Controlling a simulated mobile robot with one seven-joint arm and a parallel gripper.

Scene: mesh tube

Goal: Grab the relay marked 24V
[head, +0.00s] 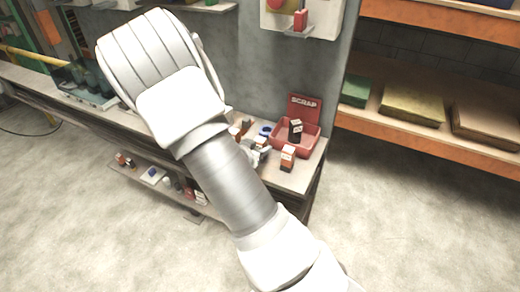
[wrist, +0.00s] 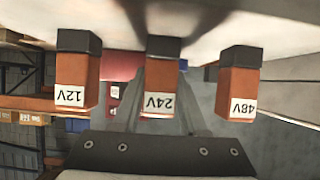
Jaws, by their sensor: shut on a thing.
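In the wrist view, which looks upside down, the orange relay marked 24V (wrist: 161,81) is in the middle, its dark end against a pale surface. My gripper (wrist: 163,68) has its grey fingers on both sides of this relay and is shut on it. The relay marked 12V (wrist: 77,75) is at the left and the one marked 48V (wrist: 238,85) at the right, both clear of the fingers. In the head view my arm hides much of the bench, and the labels of the small relays there are too small to read.
In the head view a red SCRAP bin (head: 311,142) with a dark block (head: 295,130) in it stands at the right end of the bench (head: 302,179). An orange-and-dark block (head: 288,158) stands in front of it. Shelves with boxes (head: 412,103) are at the right; floor there is clear.

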